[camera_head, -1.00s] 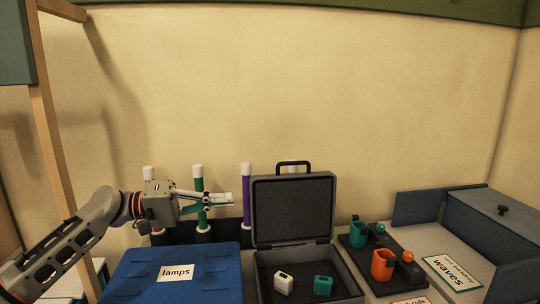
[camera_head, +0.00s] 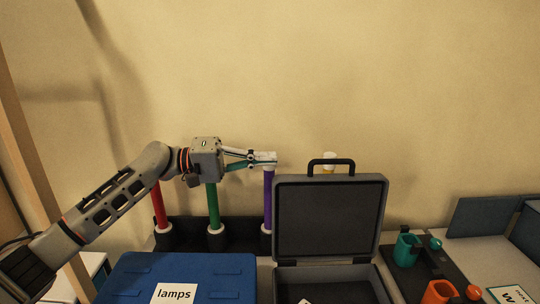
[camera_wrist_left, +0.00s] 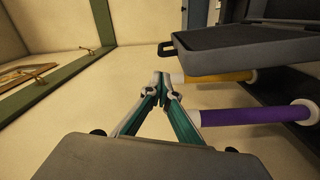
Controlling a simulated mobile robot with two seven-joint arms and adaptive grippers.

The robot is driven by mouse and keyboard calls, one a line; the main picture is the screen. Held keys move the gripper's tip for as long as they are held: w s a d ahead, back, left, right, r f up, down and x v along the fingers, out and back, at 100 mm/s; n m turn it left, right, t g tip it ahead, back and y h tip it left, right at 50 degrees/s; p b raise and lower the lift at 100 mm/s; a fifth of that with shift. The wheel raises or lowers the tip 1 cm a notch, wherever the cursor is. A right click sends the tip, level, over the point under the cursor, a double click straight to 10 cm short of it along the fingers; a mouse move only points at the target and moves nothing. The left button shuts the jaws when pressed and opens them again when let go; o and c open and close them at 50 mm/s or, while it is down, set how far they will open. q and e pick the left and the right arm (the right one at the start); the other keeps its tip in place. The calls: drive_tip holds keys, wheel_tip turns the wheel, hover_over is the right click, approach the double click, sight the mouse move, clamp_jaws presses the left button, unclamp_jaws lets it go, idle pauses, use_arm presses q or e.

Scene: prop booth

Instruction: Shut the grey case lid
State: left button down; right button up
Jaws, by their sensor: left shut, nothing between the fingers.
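The grey case (camera_head: 330,284) stands on the table with its lid (camera_head: 330,220) open and upright, a black handle on the lid's top edge. The lid and handle also show at the upper right of the left wrist view (camera_wrist_left: 235,48). My left gripper (camera_head: 272,159) is shut and empty. In the head view it is left of the lid's top left corner, overlapping the top of the purple tube (camera_head: 268,195). In the left wrist view the closed fingertips are apart from the lid. The case's inside is mostly cut off by the frame bottom. My right gripper is out of view.
Red (camera_head: 159,207), green (camera_head: 213,206) and purple tubes stand in a dark rack behind a blue case labelled lamps (camera_head: 200,268). A yellow tube (camera_wrist_left: 235,76) stands behind the lid. Teal (camera_head: 406,251) and orange (camera_head: 438,292) holders sit on the right.

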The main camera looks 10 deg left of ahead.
use_arm(q)
drive_tip(key=p+x, duration=0.1)
drive_tip(key=x, duration=0.6)
drive_tip(key=shift+d, duration=0.35)
